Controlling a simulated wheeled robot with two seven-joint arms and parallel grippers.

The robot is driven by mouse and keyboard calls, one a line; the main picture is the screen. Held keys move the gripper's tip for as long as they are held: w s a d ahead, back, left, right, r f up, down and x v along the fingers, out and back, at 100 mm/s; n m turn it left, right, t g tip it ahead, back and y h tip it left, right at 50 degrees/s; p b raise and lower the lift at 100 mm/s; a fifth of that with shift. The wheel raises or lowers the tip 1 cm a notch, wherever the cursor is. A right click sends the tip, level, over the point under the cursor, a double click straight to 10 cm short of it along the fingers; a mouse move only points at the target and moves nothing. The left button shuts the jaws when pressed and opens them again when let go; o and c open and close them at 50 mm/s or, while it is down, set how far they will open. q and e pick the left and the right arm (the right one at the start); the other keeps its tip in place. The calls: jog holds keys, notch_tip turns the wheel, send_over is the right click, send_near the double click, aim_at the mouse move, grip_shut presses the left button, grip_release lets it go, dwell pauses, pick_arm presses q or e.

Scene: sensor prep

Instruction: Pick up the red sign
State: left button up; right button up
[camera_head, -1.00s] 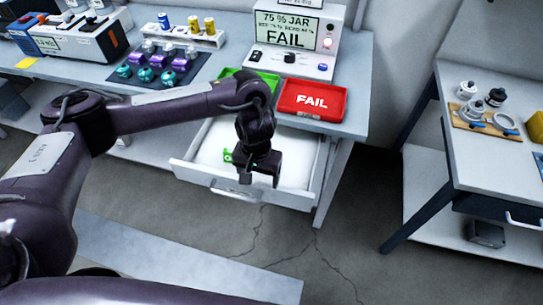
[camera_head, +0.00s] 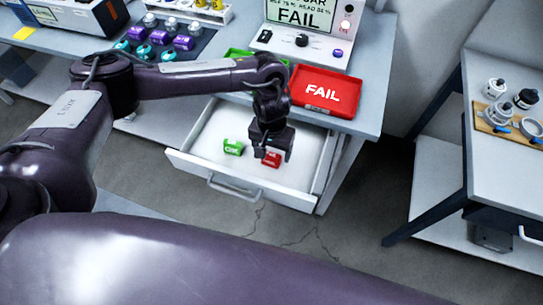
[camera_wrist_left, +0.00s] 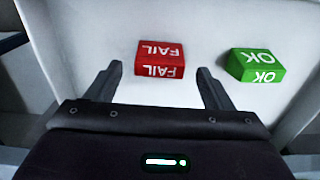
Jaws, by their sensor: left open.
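The red sign (camera_head: 271,159), marked FAIL, lies in the open white drawer. In the left wrist view the red sign (camera_wrist_left: 160,60) sits centred, just beyond and between the fingertips. My left gripper (camera_head: 272,153) is open over the drawer, and its fingers partly hide the sign in the head view. In the left wrist view the left gripper (camera_wrist_left: 159,72) shows one finger on each side of the sign, with a gap to both. My right gripper is not in view.
A green OK sign (camera_head: 233,147) lies left of the red one in the drawer (camera_head: 205,165). A red FAIL tray (camera_head: 322,91) and a green tray (camera_head: 238,54) stand on the table above. Drawer walls surround the signs.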

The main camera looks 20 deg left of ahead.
aim_at(272, 153)
pick_arm(q)
jog(key=f, duration=0.3)
jog(key=shift+w, duration=0.2)
jog(key=shift+s, duration=0.1)
jog(key=c, duration=0.8)
jog(key=shift+c, duration=1.3)
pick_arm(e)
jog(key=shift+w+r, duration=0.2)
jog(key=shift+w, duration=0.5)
